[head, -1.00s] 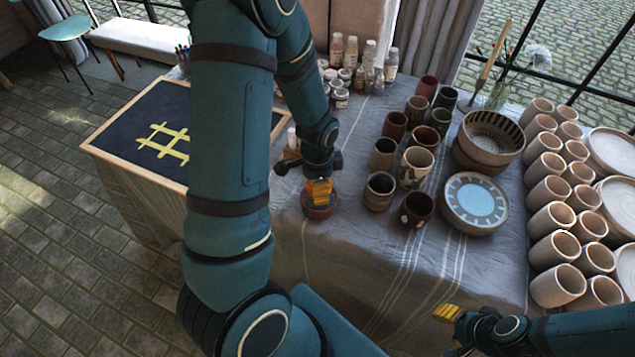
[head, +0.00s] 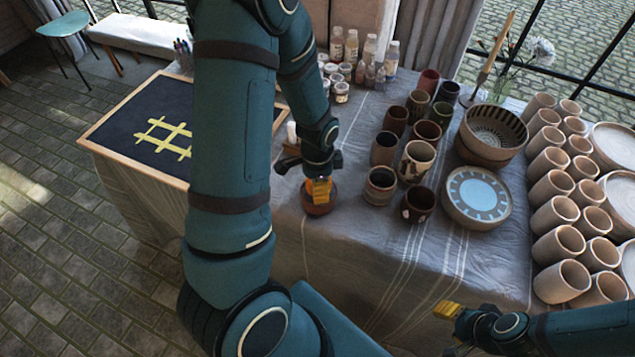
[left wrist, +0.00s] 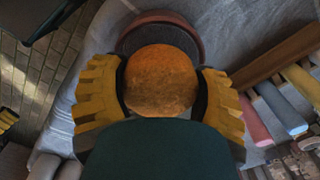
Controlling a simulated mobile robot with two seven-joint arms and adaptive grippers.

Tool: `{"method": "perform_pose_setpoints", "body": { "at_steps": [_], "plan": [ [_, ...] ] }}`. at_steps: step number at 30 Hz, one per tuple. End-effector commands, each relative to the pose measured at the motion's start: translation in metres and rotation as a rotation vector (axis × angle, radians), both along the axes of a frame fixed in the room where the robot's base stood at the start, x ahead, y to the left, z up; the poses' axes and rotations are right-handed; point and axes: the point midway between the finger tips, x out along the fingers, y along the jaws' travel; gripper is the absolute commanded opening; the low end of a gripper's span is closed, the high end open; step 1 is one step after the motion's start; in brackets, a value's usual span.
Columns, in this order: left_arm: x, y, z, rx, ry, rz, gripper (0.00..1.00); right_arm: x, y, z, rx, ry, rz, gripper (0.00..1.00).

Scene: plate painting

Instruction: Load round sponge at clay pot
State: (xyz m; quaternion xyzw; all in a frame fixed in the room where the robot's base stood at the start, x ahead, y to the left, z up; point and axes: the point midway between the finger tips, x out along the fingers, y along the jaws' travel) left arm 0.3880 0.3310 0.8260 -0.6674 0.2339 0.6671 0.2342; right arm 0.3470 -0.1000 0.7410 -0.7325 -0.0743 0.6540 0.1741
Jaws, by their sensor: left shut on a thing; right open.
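The round sponge (left wrist: 160,80) is orange-brown and sits between the yellow fingers of my left gripper (left wrist: 160,100) in the left wrist view. My left gripper (head: 319,190) is shut on it. The small reddish-brown clay pot (head: 317,206) stands on the cloth-covered table directly at the fingertips in the head view. Its curved rim also shows behind the sponge in the left wrist view (left wrist: 158,17). The sponge and fingers cover part of the pot; I cannot tell whether the sponge touches it. My right gripper (head: 447,310) is open and empty, off the table's front edge.
Several dark cups (head: 416,162) stand right of the pot, with a blue-patterned plate (head: 476,197) and a bowl (head: 493,133). Rows of clay cups (head: 559,245) line the right side. Paint bottles (head: 391,60) stand behind; a framed dark board (head: 125,105) lies left.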

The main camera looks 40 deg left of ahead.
Motion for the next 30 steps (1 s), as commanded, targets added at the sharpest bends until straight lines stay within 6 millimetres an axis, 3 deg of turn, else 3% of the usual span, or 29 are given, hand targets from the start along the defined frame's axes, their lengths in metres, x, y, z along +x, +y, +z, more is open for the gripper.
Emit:
{"method": "perform_pose_setpoints", "body": {
  "at_steps": [30],
  "plan": [
    [0.0000,0.0000,-0.0093,0.000,0.000,0.000,0.37,-0.0001,0.0000,-0.0076,0.000,0.000,0.000,0.47]
  ]
}}
